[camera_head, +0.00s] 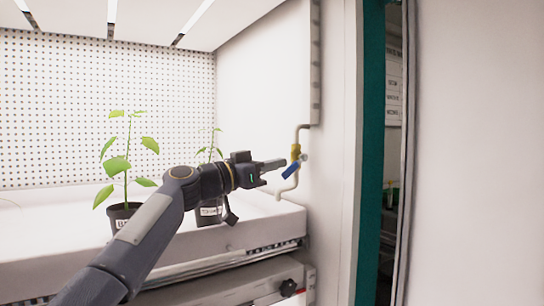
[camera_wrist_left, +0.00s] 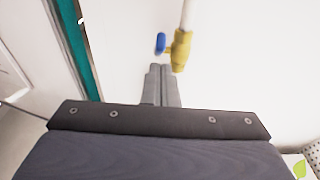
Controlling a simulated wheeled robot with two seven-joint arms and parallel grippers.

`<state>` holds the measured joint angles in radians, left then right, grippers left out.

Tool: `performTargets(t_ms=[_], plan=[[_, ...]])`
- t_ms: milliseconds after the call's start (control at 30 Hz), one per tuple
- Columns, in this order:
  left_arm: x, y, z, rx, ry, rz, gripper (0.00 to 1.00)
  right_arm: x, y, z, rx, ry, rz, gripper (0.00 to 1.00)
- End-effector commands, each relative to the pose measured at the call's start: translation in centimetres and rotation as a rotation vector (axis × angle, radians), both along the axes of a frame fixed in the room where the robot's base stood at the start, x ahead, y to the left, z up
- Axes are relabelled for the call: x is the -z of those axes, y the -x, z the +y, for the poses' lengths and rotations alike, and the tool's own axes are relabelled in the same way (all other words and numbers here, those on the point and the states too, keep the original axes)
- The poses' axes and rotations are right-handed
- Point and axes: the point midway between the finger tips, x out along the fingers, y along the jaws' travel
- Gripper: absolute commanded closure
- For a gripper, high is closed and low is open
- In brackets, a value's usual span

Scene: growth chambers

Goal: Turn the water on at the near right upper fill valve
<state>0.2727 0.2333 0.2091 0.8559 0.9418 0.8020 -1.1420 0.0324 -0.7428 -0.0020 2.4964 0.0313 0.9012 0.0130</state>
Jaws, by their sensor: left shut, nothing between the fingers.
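The fill valve (camera_head: 295,152) is a brass-yellow body on a thin cream pipe at the chamber's right wall. Its blue lever (camera_head: 291,171) slants down and left from the body in the head view. My left gripper (camera_head: 282,163) is shut and empty, with its fingertips close beside the valve and lever. In the left wrist view the shut fingertips (camera_wrist_left: 161,70) point toward the blue lever (camera_wrist_left: 161,43), just left of the brass body (camera_wrist_left: 181,50). I cannot tell whether the fingertips touch the lever. My right gripper is not in view.
A potted plant (camera_head: 122,212) stands on the white tray (camera_head: 60,245) at left. A second pot (camera_head: 209,214) is partly behind my left arm. A perforated wall (camera_head: 90,85) is at the back. A teal post (camera_head: 372,150) and white panel (camera_head: 480,150) stand right.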

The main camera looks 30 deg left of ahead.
Motion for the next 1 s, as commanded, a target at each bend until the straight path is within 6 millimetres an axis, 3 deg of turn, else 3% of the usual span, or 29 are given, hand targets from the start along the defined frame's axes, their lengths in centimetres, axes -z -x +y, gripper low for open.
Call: performTargets(t_ms=[200,533,800,1000], plan=[[-3.3,0.2,0.6,0.001,0.001,-0.002,1.0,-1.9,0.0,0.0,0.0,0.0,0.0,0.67],[-9.4,4.9,-1.9,0.004,0.001,-0.004,1.0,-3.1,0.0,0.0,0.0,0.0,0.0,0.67],[-11.3,9.6,-4.3,0.004,0.004,0.001,1.0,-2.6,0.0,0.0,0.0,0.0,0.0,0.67],[-12.3,11.7,-5.4,0.004,0.004,0.004,1.0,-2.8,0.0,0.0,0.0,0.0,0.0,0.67]])
